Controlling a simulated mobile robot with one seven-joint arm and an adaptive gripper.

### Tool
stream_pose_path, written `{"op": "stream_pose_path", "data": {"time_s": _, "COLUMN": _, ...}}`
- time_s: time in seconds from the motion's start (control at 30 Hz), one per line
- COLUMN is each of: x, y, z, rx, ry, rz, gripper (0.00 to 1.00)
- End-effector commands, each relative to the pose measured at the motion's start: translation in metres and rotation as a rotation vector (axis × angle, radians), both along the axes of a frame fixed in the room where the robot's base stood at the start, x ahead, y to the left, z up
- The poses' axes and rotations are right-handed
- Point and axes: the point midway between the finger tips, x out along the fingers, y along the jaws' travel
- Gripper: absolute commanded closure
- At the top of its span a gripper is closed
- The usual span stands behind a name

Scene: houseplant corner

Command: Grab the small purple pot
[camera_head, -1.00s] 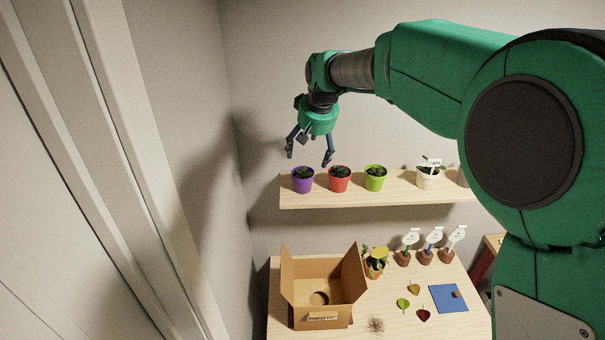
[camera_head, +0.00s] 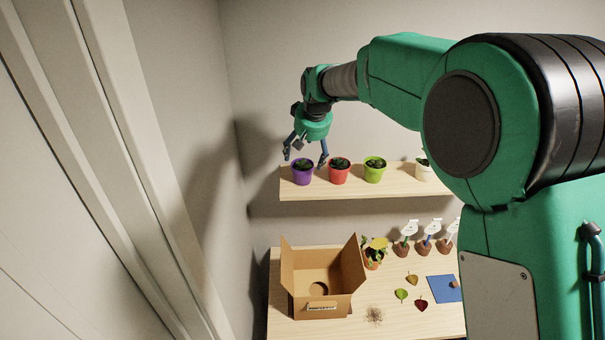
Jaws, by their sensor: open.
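The small purple pot (camera_head: 302,177) stands upright at the left end of the wall shelf, with a small dark green plant in it. My gripper (camera_head: 305,163) is open and points down over the purple pot. Its left fingertip is near the pot's upper left rim. Its right fingertip is near the pot's upper right rim, in the gap beside the red pot. I cannot tell whether either finger touches the pot.
A red pot (camera_head: 339,175), a green pot (camera_head: 374,174) and a white pot (camera_head: 423,172) stand to the right on the shelf (camera_head: 350,191). Below, a table (camera_head: 385,323) holds an open cardboard box (camera_head: 322,300), a plant, loose leaves and a blue mat (camera_head: 441,290).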

Motion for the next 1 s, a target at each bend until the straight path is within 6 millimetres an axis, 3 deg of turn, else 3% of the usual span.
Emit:
{"op": "stream_pose_path", "data": {"time_s": 0.2, "x": 0.009, "y": 0.002, "z": -0.022, "rx": 0.000, "ry": 0.000, "rz": 0.000, "gripper": 0.18}}
{"op": "stream_pose_path", "data": {"time_s": 0.7, "x": 0.011, "y": 0.003, "z": -0.028, "rx": 0.000, "ry": 0.000, "rz": 0.000, "gripper": 0.18}}
{"op": "stream_pose_path", "data": {"time_s": 1.0, "x": 0.020, "y": 0.007, "z": -0.054, "rx": -0.001, "ry": 0.002, "rz": 0.000, "gripper": 0.18}}
